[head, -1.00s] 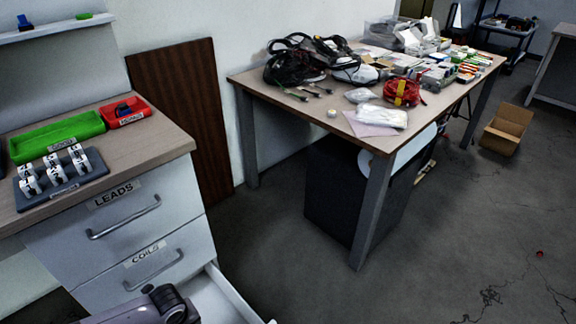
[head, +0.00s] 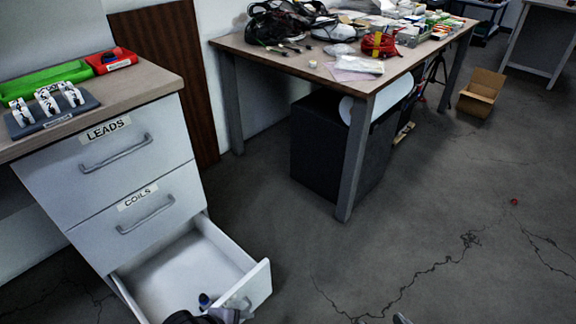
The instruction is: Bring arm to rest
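Part of what looks like my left arm and gripper (head: 212,317) shows at the bottom edge, by the front of the open bottom drawer (head: 257,285). It is mostly cut off, and I cannot tell whether its fingers are open. A small blue item (head: 204,299) shows just above it, inside the drawer's outline; I cannot tell whether it touches the gripper. A small pale tip at the bottom edge right of the drawer may belong to my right gripper (head: 402,319); its fingers cannot be made out.
The cabinet's LEADS drawer (head: 140,165) and COILS drawer (head: 160,222) are shut. On top are a green tray (head: 45,82), a red bin (head: 110,62) and a dark rack (head: 55,118). A cluttered table (head: 300,62) stands behind. The floor at right is mostly clear.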

